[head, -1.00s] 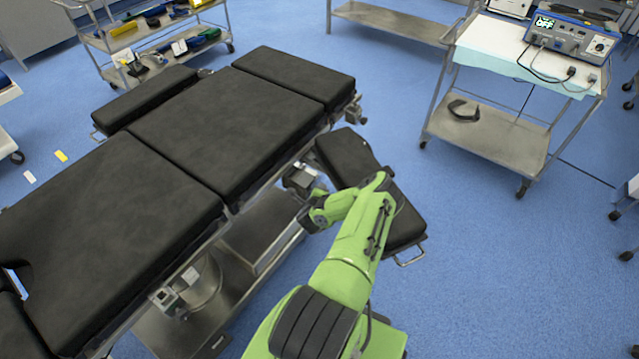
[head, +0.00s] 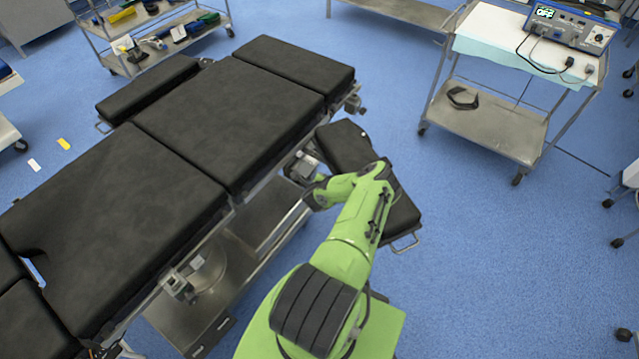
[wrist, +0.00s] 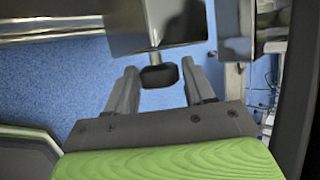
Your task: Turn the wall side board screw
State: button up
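A dark screw knob (wrist: 160,76) on a short metal stem hangs below a metal clamp block (wrist: 156,24) in the wrist view. My gripper (wrist: 158,70) is open, with one finger on each side of the knob; gaps show on both sides, so it does not grip it. In the head view, a black padded side board (head: 345,148) sits at the right side of the operating table (head: 232,120). The knob and fingertips cannot be made out there.
Another side board (head: 148,88) is on the table's far left side. A metal rail (wrist: 55,38) crosses the upper left of the wrist view. A trolley with a blue device (head: 570,30) stands at the upper right. Blue floor is free at the right.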

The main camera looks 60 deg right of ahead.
jog(key=shift+o, duration=0.7)
jog(key=p+v, duration=0.6)
jog(key=v, duration=0.9)
jog(key=shift+a+r+p, duration=0.2)
jog(key=shift+r+p, duration=0.1)
jog(key=shift+r, duration=0.1)
